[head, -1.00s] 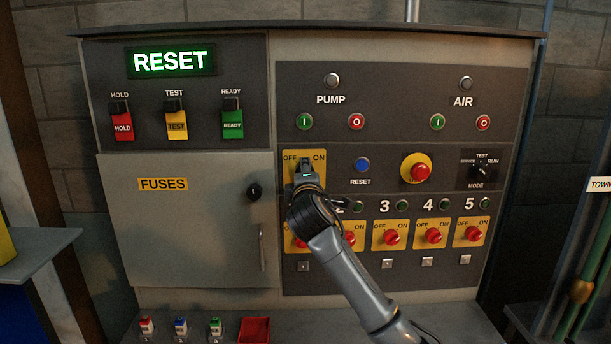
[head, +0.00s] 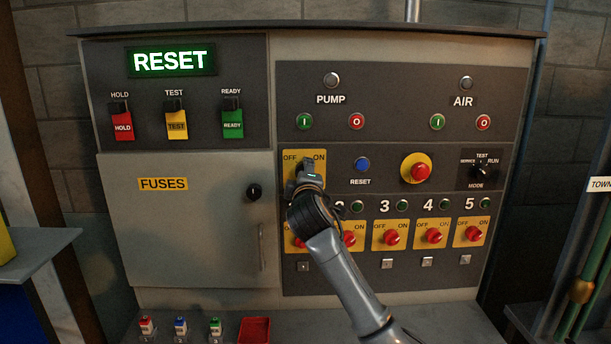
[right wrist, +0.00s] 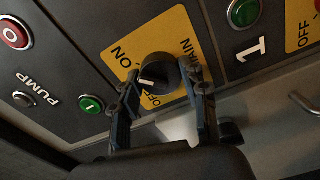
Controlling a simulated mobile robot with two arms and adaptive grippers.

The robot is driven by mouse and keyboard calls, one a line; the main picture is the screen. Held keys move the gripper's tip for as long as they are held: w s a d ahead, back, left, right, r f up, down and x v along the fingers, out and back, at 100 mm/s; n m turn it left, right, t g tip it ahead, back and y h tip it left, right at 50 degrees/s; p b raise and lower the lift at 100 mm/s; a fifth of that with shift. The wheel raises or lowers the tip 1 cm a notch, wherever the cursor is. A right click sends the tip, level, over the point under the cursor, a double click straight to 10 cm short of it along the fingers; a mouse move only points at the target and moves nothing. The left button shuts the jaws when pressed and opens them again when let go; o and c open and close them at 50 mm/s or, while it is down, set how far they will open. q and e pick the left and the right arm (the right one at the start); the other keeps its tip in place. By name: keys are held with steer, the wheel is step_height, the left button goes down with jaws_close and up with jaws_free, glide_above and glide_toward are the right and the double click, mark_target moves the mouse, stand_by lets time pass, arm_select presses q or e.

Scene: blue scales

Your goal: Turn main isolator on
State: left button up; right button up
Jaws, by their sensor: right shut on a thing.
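The main isolator is a yellow plate (head: 290,172) marked OFF and ON on the panel, left of the blue reset button. Its black rotary knob (right wrist: 160,70) shows in the right wrist view with a white mark. The mark points between the ON and OFF words, somewhat nearer OFF. My right gripper (head: 306,168) is at the plate, with its fingers on either side of the knob, shut on it. In the head view the gripper hides most of the knob. My left gripper is not in view.
A row of red rotary switches (head: 391,237) on yellow plates sits below, partly behind my right arm. A red emergency button (head: 420,172) is to the right. The fuses door (head: 190,235) with a black knob (head: 254,192) is to the left. The lit display (head: 170,61) reads RESET.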

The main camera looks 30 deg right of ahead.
steer(key=o, duration=1.1)
steer(key=shift+o, duration=0.2)
steer(key=shift+a, duration=0.1)
steer(key=v, duration=1.2)
steer(key=shift+f, duration=0.15)
